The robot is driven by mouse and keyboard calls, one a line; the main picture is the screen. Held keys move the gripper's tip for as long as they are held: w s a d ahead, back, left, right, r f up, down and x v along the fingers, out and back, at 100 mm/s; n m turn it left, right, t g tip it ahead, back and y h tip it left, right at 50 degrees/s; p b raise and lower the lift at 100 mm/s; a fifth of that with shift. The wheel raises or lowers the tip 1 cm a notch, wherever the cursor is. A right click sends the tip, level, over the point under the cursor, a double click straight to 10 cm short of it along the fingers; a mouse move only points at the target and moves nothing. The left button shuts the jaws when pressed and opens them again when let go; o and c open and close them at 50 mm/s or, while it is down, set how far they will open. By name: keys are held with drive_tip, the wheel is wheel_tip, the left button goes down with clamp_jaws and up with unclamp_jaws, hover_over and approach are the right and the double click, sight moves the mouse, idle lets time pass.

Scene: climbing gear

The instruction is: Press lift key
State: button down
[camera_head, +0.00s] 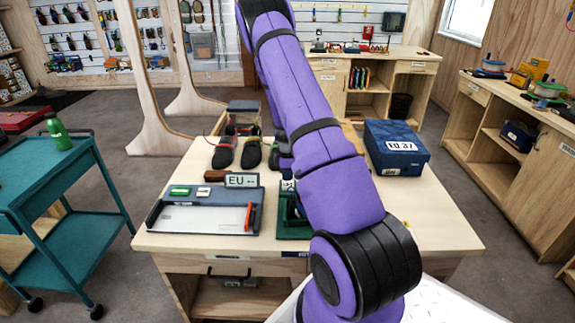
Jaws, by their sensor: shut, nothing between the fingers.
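A blue-grey device (169,209) with a pale plate and an orange-red upright bar lies at the front left of the wooden table. I cannot read a label that marks a lift key. A small sign reading EU (241,180) stands at its back right. A dark green unit (287,229) is right of it, partly hidden by my purple arm. My arm runs up out of the top edge, and my gripper is not visible.
Several dark climbing shoes (223,153) stand behind the device. A blue box labelled EU 37 (396,148) is at the table's back right. The front right tabletop (440,228) is clear. A teal cart (40,180) with a green bottle (57,131) stands left.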

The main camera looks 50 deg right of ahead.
sight(288, 185)
drive_tip(key=shift+f, duration=1.1)
drive_tip(key=shift+f, duration=0.3)
drive_tip(key=shift+s+a+f, duration=0.15)
drive_tip(key=shift+f, duration=0.5)
drive_tip(key=shift+r, duration=0.35)
wheel_tip(288, 185, up, 14)
drive_tip(key=shift+d, duration=0.2)
drive_tip(key=shift+w+a, duration=0.1)
drive_tip(key=shift+w, duration=0.15)
